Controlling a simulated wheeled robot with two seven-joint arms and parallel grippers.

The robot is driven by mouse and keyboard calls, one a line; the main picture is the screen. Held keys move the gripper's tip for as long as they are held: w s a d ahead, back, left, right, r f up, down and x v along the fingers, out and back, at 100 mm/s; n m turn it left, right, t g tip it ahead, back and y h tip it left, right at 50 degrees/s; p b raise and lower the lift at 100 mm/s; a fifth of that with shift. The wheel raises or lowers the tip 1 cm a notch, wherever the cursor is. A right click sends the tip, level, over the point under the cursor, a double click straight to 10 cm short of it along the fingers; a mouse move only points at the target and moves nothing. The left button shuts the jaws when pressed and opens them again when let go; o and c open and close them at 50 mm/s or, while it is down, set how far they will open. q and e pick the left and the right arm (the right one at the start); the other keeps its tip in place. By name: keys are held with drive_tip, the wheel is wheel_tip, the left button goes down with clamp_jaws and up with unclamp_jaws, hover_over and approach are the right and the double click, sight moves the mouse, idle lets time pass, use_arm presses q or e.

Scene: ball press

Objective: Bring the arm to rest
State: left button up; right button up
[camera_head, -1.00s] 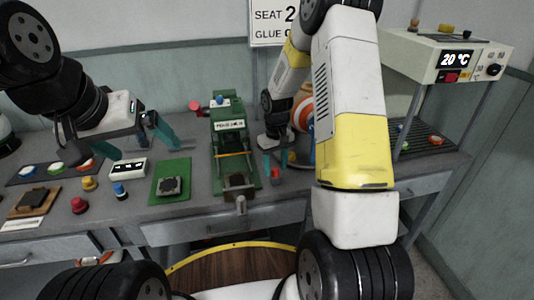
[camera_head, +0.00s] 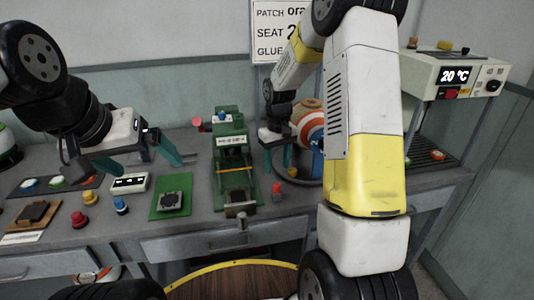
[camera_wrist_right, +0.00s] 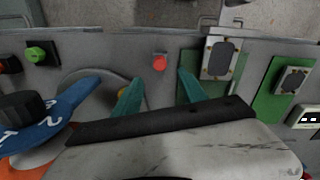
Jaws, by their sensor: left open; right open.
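My left gripper (camera_head: 135,160) hangs open above the left part of the bench, with no object seen between its fingers. My right gripper (camera_head: 279,158) is open beside the green press (camera_head: 233,165), left of the orange-and-white striped ball (camera_head: 312,125). The ball is partly covered by my right arm. In the right wrist view my right gripper (camera_wrist_right: 160,95) shows two teal fingers well apart with nothing between them. A red knob (camera_wrist_right: 160,63) lies beyond them on the bench, and a blue numbered part (camera_wrist_right: 55,118) is beside the left finger.
A green board (camera_head: 171,203) with a dark patch, a white display box (camera_head: 129,183), and red (camera_head: 78,219), yellow and blue knobs stand on the left bench. A heater unit (camera_head: 455,75) reading 20 °C stands at right.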

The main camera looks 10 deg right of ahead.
drive_tip(key=s+r+t, duration=0.2)
drive_tip(key=s+r, duration=0.2)
drive_tip(key=r, duration=0.5)
drive_tip(key=s+a+r+m+t+y, duration=0.1)
drive_tip(key=s+r+t, duration=0.1)
drive_tip(key=s+r, duration=0.4)
drive_tip(key=s+a+r+m+t+y, duration=0.1)
drive_tip(key=s+r, duration=0.5)
drive_tip(key=s, duration=0.8)
drive_tip(key=shift+s+r+m+t, duration=0.2)
drive_tip(key=shift+m+t, duration=0.2)
drive_tip(key=shift+t, duration=0.2)
drive_tip(key=shift+a, duration=0.1)
